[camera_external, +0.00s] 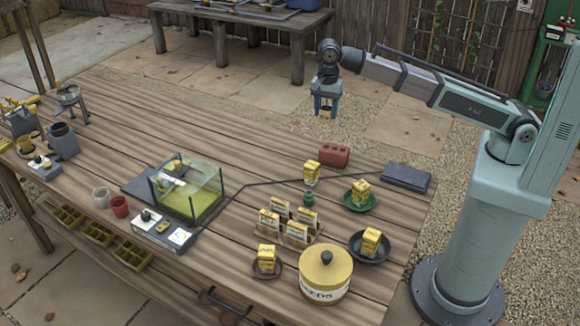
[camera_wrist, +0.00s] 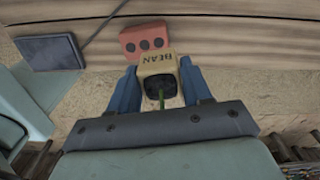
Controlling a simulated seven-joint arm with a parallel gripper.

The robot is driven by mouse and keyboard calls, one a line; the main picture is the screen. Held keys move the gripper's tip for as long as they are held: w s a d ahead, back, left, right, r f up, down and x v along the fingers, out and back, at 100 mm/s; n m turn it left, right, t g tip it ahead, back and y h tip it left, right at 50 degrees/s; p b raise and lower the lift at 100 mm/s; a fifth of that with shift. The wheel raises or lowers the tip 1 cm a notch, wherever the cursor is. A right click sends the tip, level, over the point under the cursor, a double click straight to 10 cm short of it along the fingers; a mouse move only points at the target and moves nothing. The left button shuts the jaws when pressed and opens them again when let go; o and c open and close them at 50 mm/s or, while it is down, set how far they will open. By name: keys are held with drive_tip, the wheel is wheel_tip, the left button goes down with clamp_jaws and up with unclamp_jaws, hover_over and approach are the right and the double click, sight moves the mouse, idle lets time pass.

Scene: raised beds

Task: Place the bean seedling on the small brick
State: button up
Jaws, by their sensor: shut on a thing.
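The bean seedling (camera_wrist: 158,66) is a small tan block labelled BEAN, with a dark top and a thin green stem. My gripper (camera_wrist: 160,85) is shut on it, one blue finger on each side. In the external view my gripper (camera_external: 325,108) points down beyond the table's far edge, and little of the seedling shows between the fingers. The small brick (camera_external: 334,156) is red and lies near the table's far edge. In the wrist view the brick (camera_wrist: 144,38) shows its dark holes just past the seedling. Its top looks bare, and the seedling is apart from it.
A yellow packet (camera_external: 312,173) stands close in front of the brick. A green dish (camera_external: 376,201) with another packet and a dark flat box (camera_external: 406,178) are to the right. A glass tank (camera_external: 207,203) stands left. The table behind the tank is clear.

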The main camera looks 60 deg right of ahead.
drive_tip(key=s+d+m, duration=0.1)
drive_tip(key=s+d, duration=0.1)
drive_tip(key=s, duration=0.1)
drive_tip(key=m, duration=0.1)
hover_over(334, 149)
drive_tip(key=shift+a+f, duration=0.1)
drive_tip(key=shift+f, duration=5.35)
drive_tip(key=shift+f, duration=0.1)
drive_tip(key=o, duration=1.1)
drive_tip(key=shift+c, duration=0.2)
wheel_tip(334, 149, up, 12)
